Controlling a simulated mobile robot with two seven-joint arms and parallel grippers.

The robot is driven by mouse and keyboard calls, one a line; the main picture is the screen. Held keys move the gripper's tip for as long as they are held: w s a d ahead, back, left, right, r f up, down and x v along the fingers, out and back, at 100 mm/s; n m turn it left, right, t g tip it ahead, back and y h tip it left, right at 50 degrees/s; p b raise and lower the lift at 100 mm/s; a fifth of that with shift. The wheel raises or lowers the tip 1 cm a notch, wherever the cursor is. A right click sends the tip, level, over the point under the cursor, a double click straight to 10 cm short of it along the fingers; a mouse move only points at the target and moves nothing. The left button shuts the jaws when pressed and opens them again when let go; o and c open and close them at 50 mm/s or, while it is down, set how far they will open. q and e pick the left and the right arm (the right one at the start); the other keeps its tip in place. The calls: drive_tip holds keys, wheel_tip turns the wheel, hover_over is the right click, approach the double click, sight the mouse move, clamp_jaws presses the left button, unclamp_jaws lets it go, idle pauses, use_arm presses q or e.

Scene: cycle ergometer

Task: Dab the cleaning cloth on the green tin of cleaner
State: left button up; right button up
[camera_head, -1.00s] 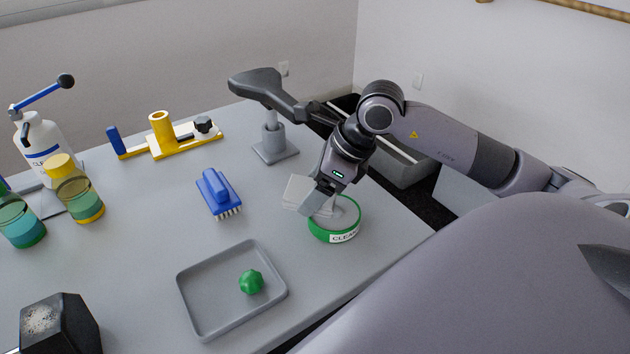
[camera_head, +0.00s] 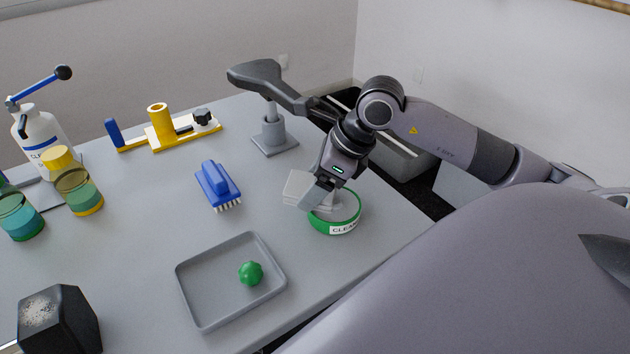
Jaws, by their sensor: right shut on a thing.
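The green tin of cleaner (camera_head: 333,226), with a white label, stands near the right edge of the grey table. Its round top is grey and partly covered by my gripper. My right gripper (camera_head: 316,196) points down over the left part of the tin, shut on the pale cleaning cloth (camera_head: 296,187). The cloth sticks out to the left of the fingers, over the tin's left rim. Whether the cloth touches the tin's top is hidden by the fingers. My left gripper is not in view.
A grey tray (camera_head: 199,317) with a green knob (camera_head: 250,273) lies in front. A blue brush (camera_head: 217,185) lies left of the tin. A bicycle saddle (camera_head: 268,82) on a post stands behind. A yellow fixture (camera_head: 160,130), a white bottle (camera_head: 40,140), jars (camera_head: 78,191) and a black block (camera_head: 58,322) stand left.

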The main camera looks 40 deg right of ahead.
drive_tip(key=shift+f+b, duration=0.55)
drive_tip(key=shift+b, duration=0.1)
idle(1.6)
drive_tip(key=shift+r+p, duration=2.25)
drive_tip(key=shift+r, duration=1.3)
